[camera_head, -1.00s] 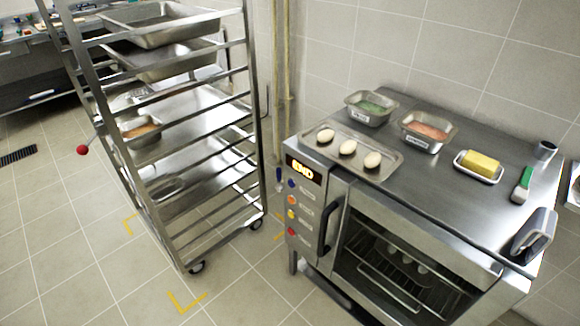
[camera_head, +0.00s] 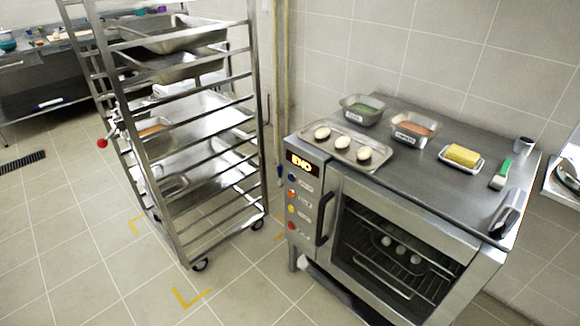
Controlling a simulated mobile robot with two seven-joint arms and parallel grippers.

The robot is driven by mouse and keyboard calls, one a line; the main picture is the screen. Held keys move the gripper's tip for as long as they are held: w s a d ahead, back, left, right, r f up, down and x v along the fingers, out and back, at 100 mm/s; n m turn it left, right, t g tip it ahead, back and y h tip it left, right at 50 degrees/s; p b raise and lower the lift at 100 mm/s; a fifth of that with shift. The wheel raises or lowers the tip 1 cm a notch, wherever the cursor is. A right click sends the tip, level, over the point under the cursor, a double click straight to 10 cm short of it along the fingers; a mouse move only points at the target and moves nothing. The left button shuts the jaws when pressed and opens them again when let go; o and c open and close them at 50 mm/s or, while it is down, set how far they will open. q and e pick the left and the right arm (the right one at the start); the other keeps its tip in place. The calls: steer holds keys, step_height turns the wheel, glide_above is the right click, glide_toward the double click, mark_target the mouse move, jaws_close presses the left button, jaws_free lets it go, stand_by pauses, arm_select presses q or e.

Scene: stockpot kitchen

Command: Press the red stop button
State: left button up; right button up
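The oven (camera_head: 400,210) stands at the right, with a narrow control panel (camera_head: 304,205) on the left of its front. The red button (camera_head: 291,226) is the lowest in a column of buttons, below a yellow one (camera_head: 291,209), an orange one (camera_head: 292,193) and a blue one (camera_head: 292,177). A lit display (camera_head: 302,163) above them seems to read "END". Several pale rolls show behind the oven door's glass. Neither of my grippers is in view.
A wheeled steel rack (camera_head: 190,150) with trays stands left of the oven. A tray (camera_head: 340,146) with three pale rolls, two tubs, a butter dish (camera_head: 461,157) and a green-handled brush (camera_head: 501,174) are on the oven top. The tiled floor in front is free.

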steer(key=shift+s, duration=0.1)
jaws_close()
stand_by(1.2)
